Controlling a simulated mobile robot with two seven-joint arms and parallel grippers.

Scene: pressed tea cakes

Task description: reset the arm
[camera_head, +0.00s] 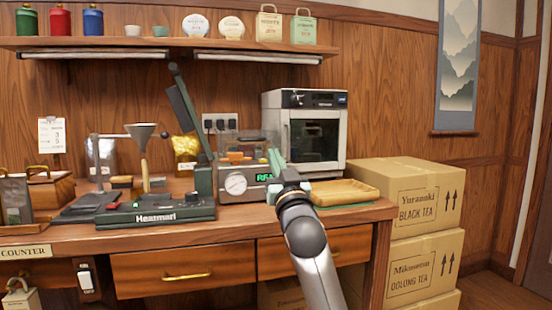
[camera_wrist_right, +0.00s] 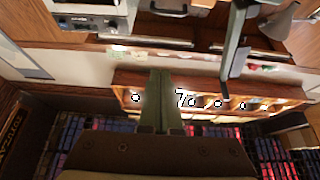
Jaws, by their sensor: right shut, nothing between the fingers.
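My right arm (camera_head: 318,262) comes up from the bottom of the head view, and its gripper (camera_head: 274,163) is in front of the counter machines. In the right wrist view the gripper's two green fingers (camera_wrist_right: 160,88) lie together, shut and empty. The gripper hides part of the machine with a gauge and lit green display (camera_head: 235,183). It is left of the wooden tray (camera_head: 345,192); I cannot tell how far it is from either. My left gripper is in neither view.
A dark green press (camera_head: 160,214) with a raised lever stands left on the counter (camera_head: 70,236). An oven (camera_head: 305,125) stands behind the wooden tray. Stacked cartons (camera_head: 420,205) stand right of the counter. A shelf (camera_head: 160,43) with tins and bags runs above.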

